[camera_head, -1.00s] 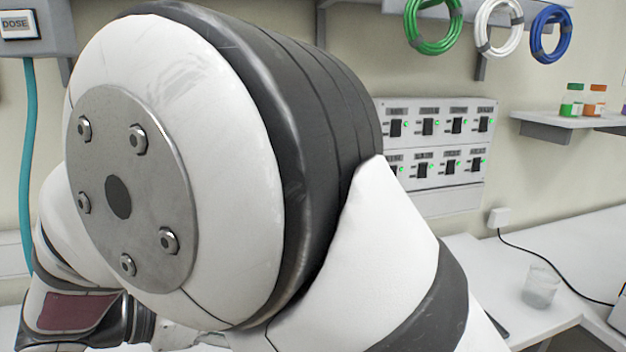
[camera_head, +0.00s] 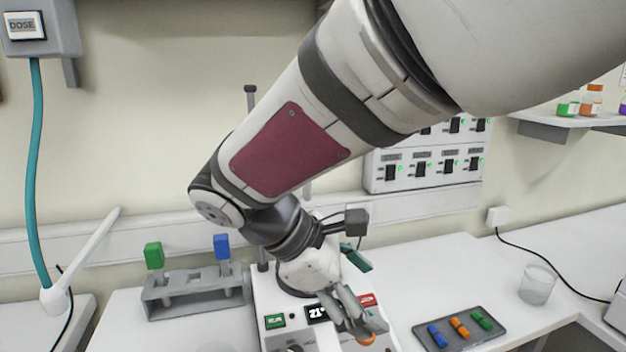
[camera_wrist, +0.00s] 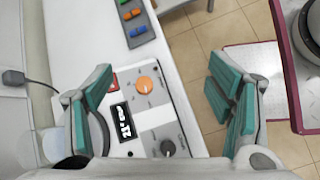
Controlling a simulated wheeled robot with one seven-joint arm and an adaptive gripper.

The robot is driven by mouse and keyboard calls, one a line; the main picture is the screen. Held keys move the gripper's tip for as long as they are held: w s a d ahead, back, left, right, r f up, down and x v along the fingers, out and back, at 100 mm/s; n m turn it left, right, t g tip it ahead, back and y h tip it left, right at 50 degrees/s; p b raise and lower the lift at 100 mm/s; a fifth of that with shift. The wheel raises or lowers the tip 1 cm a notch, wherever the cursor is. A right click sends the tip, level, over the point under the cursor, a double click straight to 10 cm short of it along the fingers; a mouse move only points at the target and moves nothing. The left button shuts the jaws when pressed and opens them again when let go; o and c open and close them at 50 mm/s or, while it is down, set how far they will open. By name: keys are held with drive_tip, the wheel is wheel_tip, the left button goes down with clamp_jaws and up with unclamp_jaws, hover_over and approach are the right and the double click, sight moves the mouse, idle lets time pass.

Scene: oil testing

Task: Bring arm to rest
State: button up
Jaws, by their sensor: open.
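My gripper (camera_head: 350,285) hangs at the end of my arm over the white device with the digital display. In the wrist view my gripper (camera_wrist: 160,105) is open, with its teal finger pads wide apart and nothing between them. Below it the device (camera_wrist: 155,110) shows an orange knob (camera_wrist: 145,85), a dark knob (camera_wrist: 167,147) and a lit display (camera_wrist: 123,120). In the head view my arm covers part of the device (camera_head: 275,300) and its orange knob (camera_head: 368,338).
A rack (camera_head: 195,292) with green and blue handled pieces stands left of the device. A dark tray (camera_head: 460,330) with blue, orange and green pieces lies to the right. A glass beaker (camera_head: 537,285) stands farther right. A switch panel (camera_head: 425,168) is on the wall.

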drive_tip(key=s+d+m+t+y, duration=0.2)
drive_tip(key=s+d+m+y, duration=0.6)
drive_tip(key=s+d+m, duration=0.4)
drive_tip(key=s+r+m, duration=0.1)
drive_tip(key=s+m, duration=0.1)
drive_tip(key=m, duration=0.2)
drive_tip(key=shift+d, duration=0.15)
